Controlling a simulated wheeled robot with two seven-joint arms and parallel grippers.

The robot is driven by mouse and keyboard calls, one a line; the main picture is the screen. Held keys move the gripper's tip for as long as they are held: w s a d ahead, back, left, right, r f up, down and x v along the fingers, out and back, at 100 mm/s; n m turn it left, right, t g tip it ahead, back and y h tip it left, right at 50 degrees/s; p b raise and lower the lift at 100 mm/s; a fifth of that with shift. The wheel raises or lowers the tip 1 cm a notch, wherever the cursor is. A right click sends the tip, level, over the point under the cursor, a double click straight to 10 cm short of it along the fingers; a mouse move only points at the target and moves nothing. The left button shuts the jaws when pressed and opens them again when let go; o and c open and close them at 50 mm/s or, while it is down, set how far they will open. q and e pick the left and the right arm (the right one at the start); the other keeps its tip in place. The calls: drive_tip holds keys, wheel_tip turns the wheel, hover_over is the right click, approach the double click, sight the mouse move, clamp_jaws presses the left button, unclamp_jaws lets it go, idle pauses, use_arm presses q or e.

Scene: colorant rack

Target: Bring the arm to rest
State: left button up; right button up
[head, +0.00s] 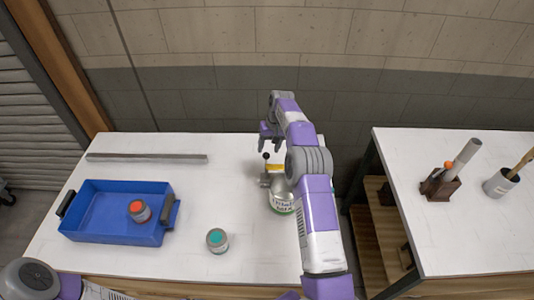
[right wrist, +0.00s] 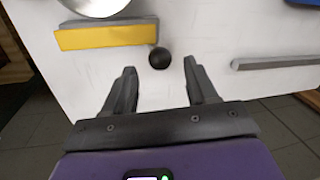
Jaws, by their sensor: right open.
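My right gripper (head: 270,142) is over the back part of the white table, with my purple and white arm reaching in from the lower right. In the right wrist view my right gripper (right wrist: 160,68) is open, with nothing between its fingers. A black ball knob (right wrist: 159,58) shows just beyond the fingertips, apart from both fingers; it also shows in the head view (head: 266,156). Part of my left arm shows at the lower left of the head view, but its gripper does not.
A yellow bar (right wrist: 105,37) and a metal can (head: 282,203) are near the knob. A blue tray (head: 100,233) holds a red-topped jar (head: 138,211). A teal-topped jar (head: 217,240) and a grey bar (head: 147,157) lie on the table (head: 225,185). A second table (head: 460,235) stands right.

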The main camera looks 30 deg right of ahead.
drive_tip(key=shift+d+r, duration=0.2)
drive_tip(key=shift+r, duration=1)
